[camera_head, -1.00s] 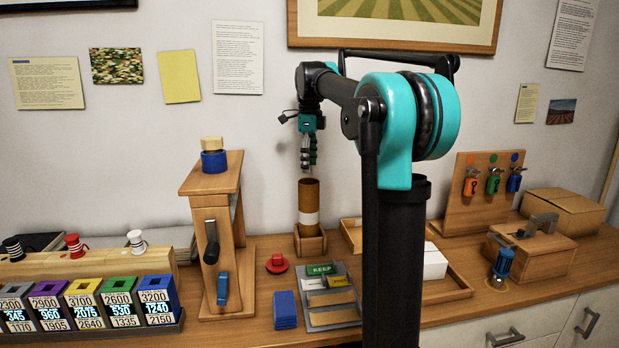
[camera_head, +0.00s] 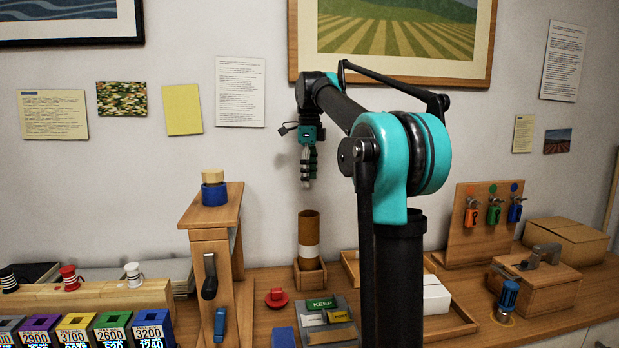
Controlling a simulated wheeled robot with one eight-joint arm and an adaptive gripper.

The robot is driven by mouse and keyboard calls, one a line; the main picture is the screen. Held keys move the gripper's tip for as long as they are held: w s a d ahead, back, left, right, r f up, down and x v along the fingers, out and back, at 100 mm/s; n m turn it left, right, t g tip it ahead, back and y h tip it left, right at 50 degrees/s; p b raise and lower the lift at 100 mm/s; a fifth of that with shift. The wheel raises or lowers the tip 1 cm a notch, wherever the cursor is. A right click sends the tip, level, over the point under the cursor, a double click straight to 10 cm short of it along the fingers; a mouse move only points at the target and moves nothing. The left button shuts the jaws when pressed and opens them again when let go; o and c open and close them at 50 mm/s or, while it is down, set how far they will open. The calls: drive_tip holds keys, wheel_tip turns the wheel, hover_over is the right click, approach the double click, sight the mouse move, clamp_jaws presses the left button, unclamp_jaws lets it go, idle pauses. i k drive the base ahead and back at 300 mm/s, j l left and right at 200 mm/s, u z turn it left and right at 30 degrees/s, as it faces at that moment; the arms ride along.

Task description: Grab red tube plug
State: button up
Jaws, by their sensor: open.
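The red tube plug (camera_head: 276,298) lies on the wooden counter, a small round red piece with a raised knob. It sits left of the brown cardboard tube (camera_head: 309,233), which has a white band and stands upright in a square wooden holder (camera_head: 310,277). My gripper (camera_head: 308,182) is open and empty, pointing down above the tube's top. It is up and to the right of the red plug in the picture, well apart from it.
A wooden stand (camera_head: 212,255) with a blue lever is left of the plug. A grey tray (camera_head: 326,316) with labelled blocks, including a green KEEP one, and a blue block (camera_head: 284,337) lie in front. A wooden tray with a white box (camera_head: 435,295) is at right.

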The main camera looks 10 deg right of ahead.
sight(277, 299)
drive_tip(key=k, duration=1)
